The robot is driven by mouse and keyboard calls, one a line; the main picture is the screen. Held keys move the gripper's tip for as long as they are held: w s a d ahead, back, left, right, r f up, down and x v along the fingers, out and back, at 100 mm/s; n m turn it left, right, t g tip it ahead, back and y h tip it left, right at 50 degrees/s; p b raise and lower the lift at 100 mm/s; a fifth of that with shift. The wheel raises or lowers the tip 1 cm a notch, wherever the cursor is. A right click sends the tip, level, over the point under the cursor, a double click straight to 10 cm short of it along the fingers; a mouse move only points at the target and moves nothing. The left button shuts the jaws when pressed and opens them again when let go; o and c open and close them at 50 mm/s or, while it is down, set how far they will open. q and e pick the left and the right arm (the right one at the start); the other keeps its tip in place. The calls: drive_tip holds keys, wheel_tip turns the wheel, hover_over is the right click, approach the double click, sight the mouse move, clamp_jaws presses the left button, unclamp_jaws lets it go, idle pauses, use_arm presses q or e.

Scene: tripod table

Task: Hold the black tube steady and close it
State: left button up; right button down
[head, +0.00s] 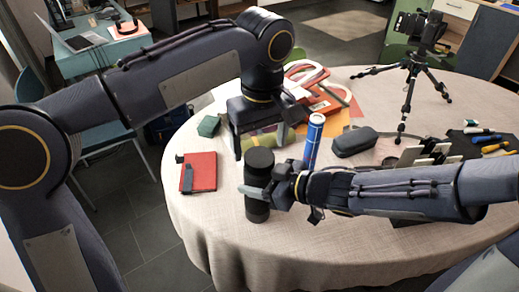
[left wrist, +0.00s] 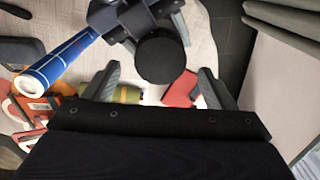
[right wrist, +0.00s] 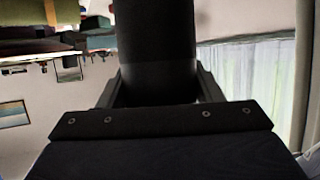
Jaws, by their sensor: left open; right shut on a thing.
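The black tube (head: 258,207) stands upright near the table's front left edge. A black upper section (head: 259,161) sits on it with a faint seam below; I cannot tell how tightly it is seated. My right gripper (head: 262,193) is shut around the tube's middle from the right. The tube fills the space between its fingers in the right wrist view (right wrist: 157,50). My left gripper (head: 262,148) points down, open and empty, just above and behind the tube. In the left wrist view the round black top (left wrist: 160,58) lies ahead of its spread fingers (left wrist: 158,88).
A blue cylinder (head: 313,142) stands close behind my right gripper. A red notebook (head: 199,172) lies to the left. A dark case (head: 355,142), a tripod (head: 410,90) and several tools (head: 490,140) are farther right. The tablecloth in front of the tube is clear.

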sight(259, 156)
use_arm(q)
drive_tip(key=shift+r, duration=0.5)
drive_tip(key=shift+c, duration=0.4)
wheel_tip(259, 156, up, 4)
drive_tip(key=n, duration=0.6)
drive_tip(key=shift+f+n, duration=0.25)
drive_tip(key=shift+n, duration=0.05)
drive_tip(key=shift+f, duration=4.05)
